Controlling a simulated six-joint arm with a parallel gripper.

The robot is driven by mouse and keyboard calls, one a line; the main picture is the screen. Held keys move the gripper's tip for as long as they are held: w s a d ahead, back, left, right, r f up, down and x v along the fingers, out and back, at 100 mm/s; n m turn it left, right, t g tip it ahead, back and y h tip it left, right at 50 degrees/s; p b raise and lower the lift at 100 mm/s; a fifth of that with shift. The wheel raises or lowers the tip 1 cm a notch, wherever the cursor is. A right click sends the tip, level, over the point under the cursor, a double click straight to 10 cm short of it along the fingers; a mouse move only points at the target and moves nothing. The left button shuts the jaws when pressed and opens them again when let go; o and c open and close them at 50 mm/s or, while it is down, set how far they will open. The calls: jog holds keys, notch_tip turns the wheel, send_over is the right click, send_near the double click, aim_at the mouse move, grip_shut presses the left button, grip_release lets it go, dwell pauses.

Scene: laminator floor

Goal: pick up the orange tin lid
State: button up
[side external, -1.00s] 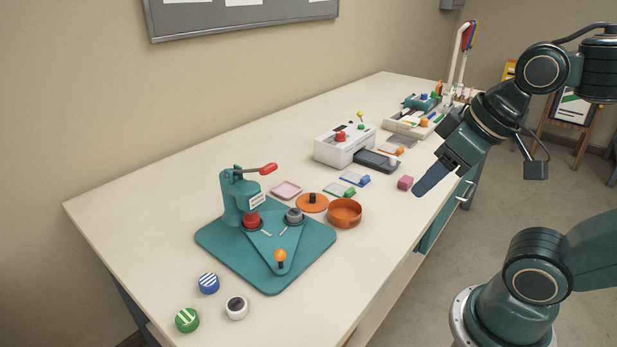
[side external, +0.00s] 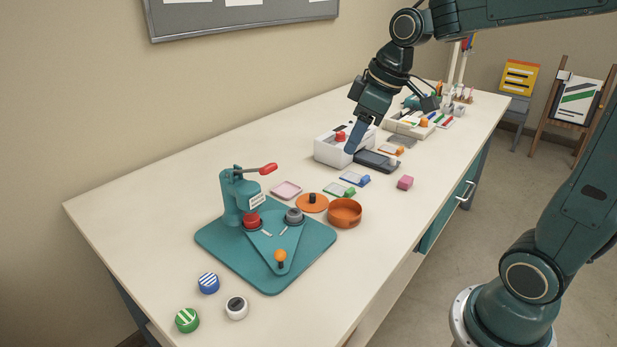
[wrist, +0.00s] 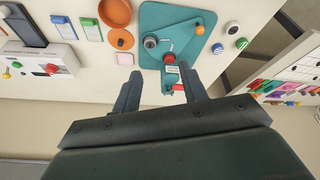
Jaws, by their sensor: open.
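The orange tin lid (side external: 312,203) is a flat disc with a dark knob, lying on the table beside the open orange tin (side external: 345,212) and the teal press base. In the wrist view the lid (wrist: 121,39) shows above the left finger, below the round tin (wrist: 115,12). My gripper (side external: 351,150) hangs in front of the white laminator, higher in the picture than the lid and to its right. In the wrist view its two fingers (wrist: 160,90) are spread apart with nothing between them.
The teal button press (side external: 240,195) with its red-tipped lever stands left of the lid. A pink tray (side external: 287,190), blue and green cards and the white laminator (side external: 330,150) lie around. Three badges, one of them blue (side external: 208,283), lie at the near end. Bare table lies along the wall.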

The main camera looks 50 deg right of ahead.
jog(key=w+d+f+n+y, duration=0.1)
jog(key=w+d+f+n, duration=0.1)
jog(key=w+d+f, duration=0.65)
jog(key=n+g+y, duration=0.1)
jog(key=n, duration=0.2)
send_near(313, 194)
jog(key=x, duration=0.3)
jog(key=shift+s+a, duration=0.1)
jog(key=shift+s, duration=0.05)
jog(key=shift+a+f, duration=0.15)
jog(key=shift+f, duration=0.3)
jog(key=shift+x, duration=2.65)
grip_shut()
